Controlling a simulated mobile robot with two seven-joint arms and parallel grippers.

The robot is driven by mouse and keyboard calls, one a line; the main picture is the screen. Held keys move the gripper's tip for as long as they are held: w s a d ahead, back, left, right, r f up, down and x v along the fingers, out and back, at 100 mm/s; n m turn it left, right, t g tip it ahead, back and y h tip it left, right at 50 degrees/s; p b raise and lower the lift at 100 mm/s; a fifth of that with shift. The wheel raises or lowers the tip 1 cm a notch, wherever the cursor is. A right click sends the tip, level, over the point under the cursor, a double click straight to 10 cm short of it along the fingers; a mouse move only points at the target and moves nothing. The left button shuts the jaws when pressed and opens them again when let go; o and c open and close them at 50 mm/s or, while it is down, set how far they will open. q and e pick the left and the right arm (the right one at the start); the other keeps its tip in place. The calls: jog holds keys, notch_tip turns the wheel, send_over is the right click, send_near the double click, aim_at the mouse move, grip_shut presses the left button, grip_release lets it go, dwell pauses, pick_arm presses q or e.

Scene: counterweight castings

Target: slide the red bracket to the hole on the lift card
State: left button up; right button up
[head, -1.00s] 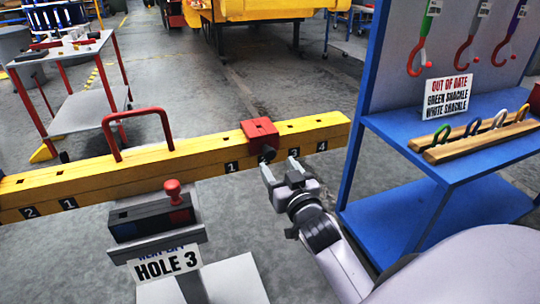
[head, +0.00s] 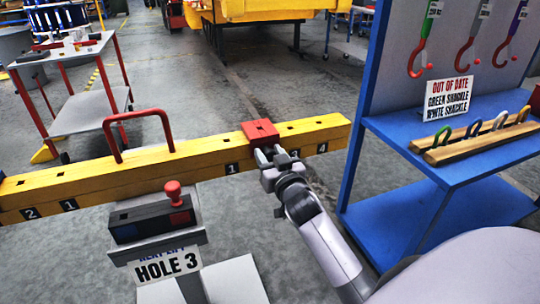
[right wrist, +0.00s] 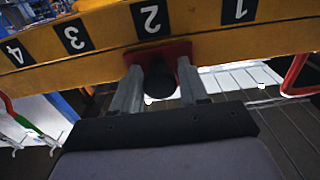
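The red bracket (head: 260,132) sits around the yellow beam near its right end. In the right wrist view the bracket's red plate (right wrist: 178,50) lies directly under the number 2 label. A dark round knob (right wrist: 158,82) sticks out from it. My right gripper (head: 270,154) is at the bracket's near face. Its two fingers stand on either side of the knob and look shut on it. The lift card (head: 167,266) reads HOLE 3; its top line is partly hidden. My left gripper is not in view.
The yellow beam (head: 90,178) carries a red handle (head: 139,130) and numbered labels. A control box with a red knob (head: 173,190) stands in front. A blue shelf (head: 440,215) with shackles and an OUT OF DATE sign (head: 447,97) is at the right.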

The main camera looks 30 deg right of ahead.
grip_shut()
jog(key=shift+s+d, duration=0.1)
jog(key=shift+d, duration=0.35)
jog(key=d+p, duration=0.1)
jog(key=d, duration=0.1)
jog(key=s+d+p, duration=0.1)
jog(key=d, duration=0.2)
jog(key=s+d, duration=0.1)
jog(key=d, duration=0.2)
jog(key=shift+p, duration=0.4)
jog(key=shift+o, duration=2.4)
grip_release()
jog(key=v, duration=0.7)
